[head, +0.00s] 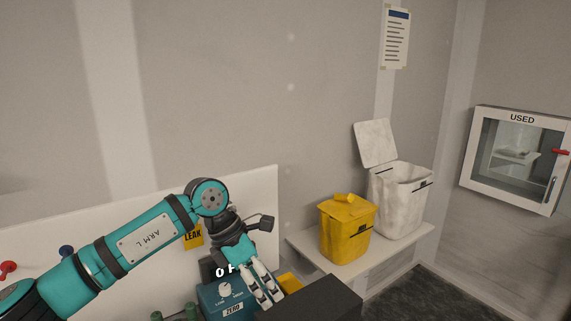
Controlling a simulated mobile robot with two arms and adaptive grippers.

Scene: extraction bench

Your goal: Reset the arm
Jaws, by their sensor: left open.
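My left arm (135,245), teal and dark grey and marked "ARM L", reaches in from the lower left. Its left gripper (267,300) points down, with its pale fingers apart and nothing seen between them. The gripper is in front of or just above a teal box (226,299) with a white dial and a "ZERO" label. I cannot tell whether the fingers touch the box or the dark block (312,300) beside it. My right gripper is not in the picture.
A yellow lidded bin (346,236) and a white bin with its lid up (400,205) stand on a shelf (310,247) to the right. A wall cabinet marked "USED" (522,118) hangs at far right. A white panel (262,190) stands behind my arm.

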